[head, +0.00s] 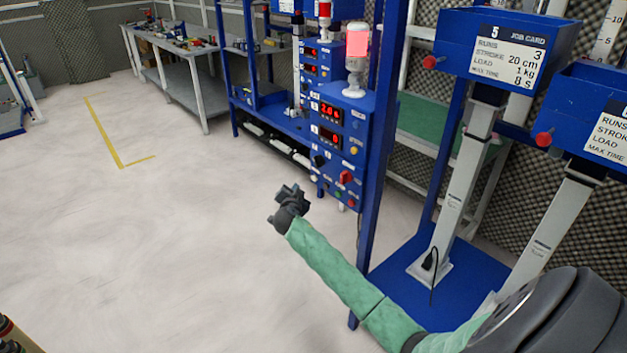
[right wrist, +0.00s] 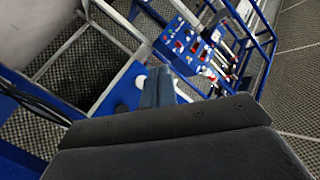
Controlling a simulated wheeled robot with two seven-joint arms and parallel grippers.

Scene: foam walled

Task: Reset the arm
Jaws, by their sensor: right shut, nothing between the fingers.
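My right arm, in a green sleeve, reaches in from the lower right of the head view. Its dark right gripper (head: 288,200) is in front of the blue control panel (head: 340,150), over the pale floor, apart from the panel's buttons as far as I can tell. In the right wrist view the fingers (right wrist: 157,87) are together with nothing between them. The panel, with buttons and knobs, also shows beyond them in that view (right wrist: 185,45). My left gripper is not in view.
A lamp (head: 356,45) glowing red tops the panel. Blue stations with job cards (head: 508,55) and grey columns (head: 460,180) stand at the right. A workbench (head: 180,65) with small items stands at the back.

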